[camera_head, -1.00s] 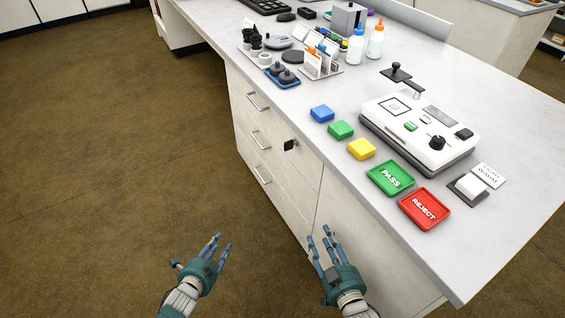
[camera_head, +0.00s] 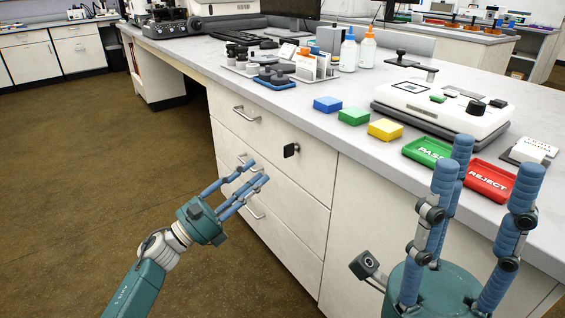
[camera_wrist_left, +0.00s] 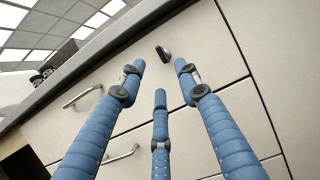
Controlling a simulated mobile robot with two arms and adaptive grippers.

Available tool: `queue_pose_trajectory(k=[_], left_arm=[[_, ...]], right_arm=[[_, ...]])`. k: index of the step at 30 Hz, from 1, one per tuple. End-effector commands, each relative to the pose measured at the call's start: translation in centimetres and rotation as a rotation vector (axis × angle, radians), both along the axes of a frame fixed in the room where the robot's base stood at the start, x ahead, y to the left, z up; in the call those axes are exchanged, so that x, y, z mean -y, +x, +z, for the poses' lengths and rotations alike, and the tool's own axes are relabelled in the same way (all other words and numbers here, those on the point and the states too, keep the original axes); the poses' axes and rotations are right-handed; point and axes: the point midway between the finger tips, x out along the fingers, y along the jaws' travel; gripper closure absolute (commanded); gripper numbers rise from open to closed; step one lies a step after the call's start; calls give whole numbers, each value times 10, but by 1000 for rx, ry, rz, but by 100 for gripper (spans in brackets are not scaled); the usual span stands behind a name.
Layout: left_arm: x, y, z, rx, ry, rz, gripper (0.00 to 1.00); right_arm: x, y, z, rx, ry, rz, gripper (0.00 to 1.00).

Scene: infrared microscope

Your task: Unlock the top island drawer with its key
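The top island drawer (camera_head: 262,128) is shut, with a metal bar handle (camera_head: 246,114). A dark key (camera_head: 291,150) sits at its front face near the right end; it also shows in the left wrist view (camera_wrist_left: 163,53), ahead between the spread fingers. My left gripper (camera_head: 257,177) is open and empty, below and left of the key and apart from it. My right gripper (camera_head: 487,175) is open and empty, fingers pointing up, in front of the island's right part.
The lower drawers have bar handles (camera_head: 254,209). The island top (camera_head: 310,95) holds blue (camera_head: 327,104), green (camera_head: 353,116) and yellow blocks (camera_head: 385,129), a green PASS tray (camera_head: 427,151), a red REJECT tray (camera_head: 488,181) and a white device (camera_head: 440,107). The floor at left is clear.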

Motion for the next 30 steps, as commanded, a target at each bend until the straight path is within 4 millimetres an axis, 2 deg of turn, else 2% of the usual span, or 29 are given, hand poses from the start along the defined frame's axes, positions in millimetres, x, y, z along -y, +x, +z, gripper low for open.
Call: queue_pose_trajectory(k=[9, 15, 20, 28, 30], left_arm=[[44, 32, 22, -2, -4, -2, 67], [65, 48, 33, -5, -5, -1, 67], [73, 53, 37, -6, -6, 0, 67], [73, 54, 38, -7, -5, 0, 67], [73, 54, 38, -7, -5, 0, 79]], right_arm=[[-1, 1, 3, 32, -4, -3, 60], [-2, 0, 7, 51, -5, -3, 60], [-3, 1, 9, 57, -8, -4, 60], [-3, 1, 9, 56, -8, -4, 60], [-3, 1, 9, 56, -8, -4, 60]])
